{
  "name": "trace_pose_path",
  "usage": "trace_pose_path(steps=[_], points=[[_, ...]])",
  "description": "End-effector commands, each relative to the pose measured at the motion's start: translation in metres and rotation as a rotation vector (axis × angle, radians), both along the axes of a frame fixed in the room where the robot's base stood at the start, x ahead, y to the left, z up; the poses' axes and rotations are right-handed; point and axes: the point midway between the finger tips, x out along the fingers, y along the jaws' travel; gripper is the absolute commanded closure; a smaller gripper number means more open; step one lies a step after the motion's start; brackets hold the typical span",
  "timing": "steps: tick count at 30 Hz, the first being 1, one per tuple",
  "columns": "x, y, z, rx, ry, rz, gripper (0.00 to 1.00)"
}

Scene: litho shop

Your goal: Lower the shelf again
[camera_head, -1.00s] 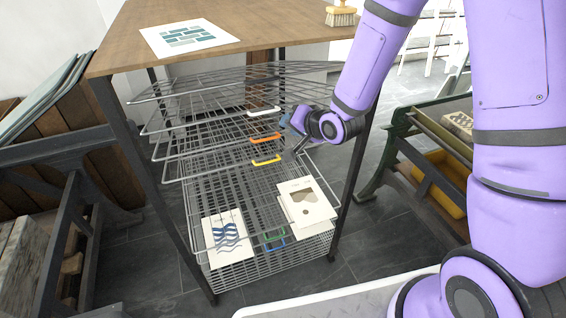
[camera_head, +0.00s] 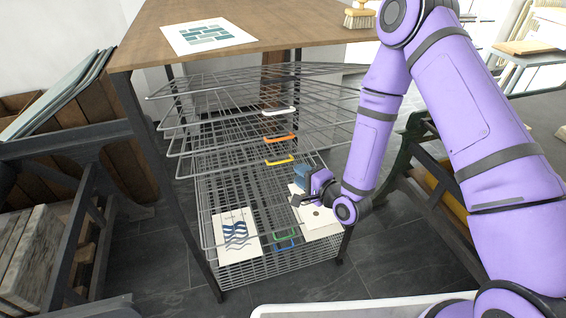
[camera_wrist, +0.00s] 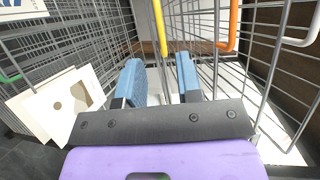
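The drying rack has several wire shelves under a wooden top. Its upper shelves are tilted up and carry a white handle (camera_head: 279,111), an orange handle (camera_head: 281,139) and a yellow handle (camera_head: 280,161). Below them a lower shelf lies flat, with a green handle (camera_head: 285,236) and a blue handle (camera_head: 284,245) at its front. My gripper (camera_head: 299,184) is open and empty, right of and below the yellow handle. In the wrist view the yellow handle (camera_wrist: 159,28) appears ahead of the two blue fingers, apart from them; the orange handle (camera_wrist: 232,28) is to its right.
A wave print (camera_head: 236,236) and a beige-shape print (camera_head: 318,217) lie on the lower shelf, the latter partly behind my gripper. A brick-pattern print (camera_head: 208,36) and a brush (camera_head: 359,16) are on the wooden top (camera_head: 270,25). A dark-framed bench stands at the right.

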Motion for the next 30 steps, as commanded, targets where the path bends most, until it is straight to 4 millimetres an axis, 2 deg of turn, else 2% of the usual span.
trace_pose_path(steps=[9,15,21,29,30], points=[[0.042,0.035,-0.008,-0.002,-0.003,0.003,0.67],[0.063,0.052,-0.012,-0.002,-0.002,0.002,0.67],[0.072,0.058,-0.014,-0.003,-0.001,0.001,0.67],[0.073,0.059,-0.014,-0.002,0.000,0.000,0.67],[0.073,0.059,-0.014,-0.002,0.000,0.000,0.72]])
